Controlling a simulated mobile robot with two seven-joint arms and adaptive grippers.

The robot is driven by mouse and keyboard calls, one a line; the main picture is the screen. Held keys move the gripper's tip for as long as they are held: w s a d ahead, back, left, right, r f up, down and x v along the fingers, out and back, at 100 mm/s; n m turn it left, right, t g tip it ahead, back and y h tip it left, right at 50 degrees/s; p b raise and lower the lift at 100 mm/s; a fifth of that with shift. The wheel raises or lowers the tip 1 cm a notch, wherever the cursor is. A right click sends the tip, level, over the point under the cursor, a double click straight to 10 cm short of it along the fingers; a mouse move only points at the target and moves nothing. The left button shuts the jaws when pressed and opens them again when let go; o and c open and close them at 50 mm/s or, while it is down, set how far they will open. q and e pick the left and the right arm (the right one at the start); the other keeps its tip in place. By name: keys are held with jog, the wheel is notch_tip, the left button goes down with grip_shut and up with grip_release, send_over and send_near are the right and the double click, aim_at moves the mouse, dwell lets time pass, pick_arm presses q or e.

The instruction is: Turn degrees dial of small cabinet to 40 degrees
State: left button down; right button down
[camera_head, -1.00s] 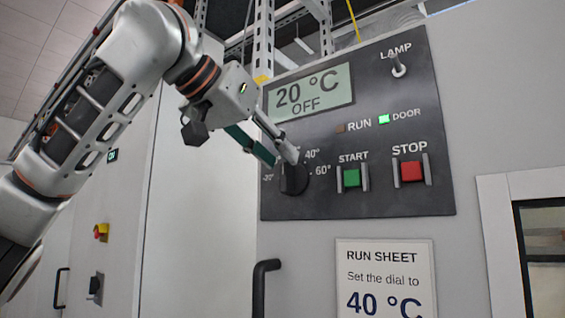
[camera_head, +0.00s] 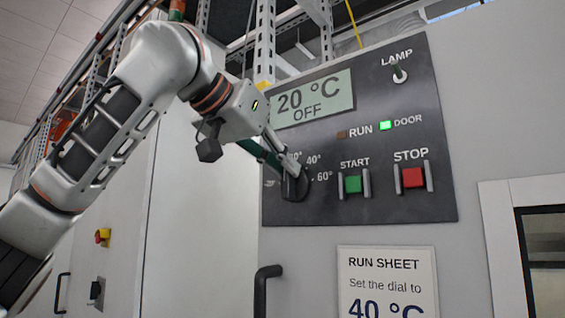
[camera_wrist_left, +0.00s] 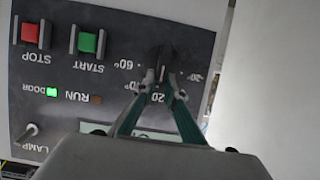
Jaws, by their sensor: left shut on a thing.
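The degrees dial (camera_head: 294,188) is a round black knob at the lower left of the dark control panel (camera_head: 400,120). Marks at 40° and 60° show beside it. My left gripper (camera_head: 288,170) is shut on the dial, reaching it from the upper left. In the left wrist view the fingertips (camera_wrist_left: 161,90) sit on both sides of the knob (camera_wrist_left: 161,58), which shows upside down with part of the 20 mark between the fingers. The display (camera_head: 312,102) reads 20 °C OFF. My right gripper is not in view.
The green START button (camera_head: 353,184) and red STOP button (camera_head: 412,177) are right of the dial, between guard bars. A lamp switch (camera_head: 400,75) is above. A run sheet (camera_head: 385,285) reading 40 °C and a black handle (camera_head: 262,290) are below.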

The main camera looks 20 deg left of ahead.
pick_arm(q)
jog(key=shift+s+d+f+m+t+y+p, duration=0.15)
jog(key=shift+d+m+t+y+p, duration=0.3)
jog(key=shift+m+p, duration=0.6)
jog(key=shift+s+d+f+m+t+y+p, duration=0.1)
jog(key=shift+d+m+t+y+p, duration=0.1)
jog(key=shift+m+y+p, duration=0.9)
jog(key=shift+s+d+f+m+t+y+p, duration=0.15)
jog(key=shift+d+m+t+p, duration=0.3)
jog(key=shift+p, duration=1.05)
jog(key=shift+a, duration=0.15)
jog(key=c, duration=2.1)
grip_release()
jog(key=shift+w, duration=0.1)
jog(key=v, duration=1.2)
jog(key=shift+r, duration=0.2)
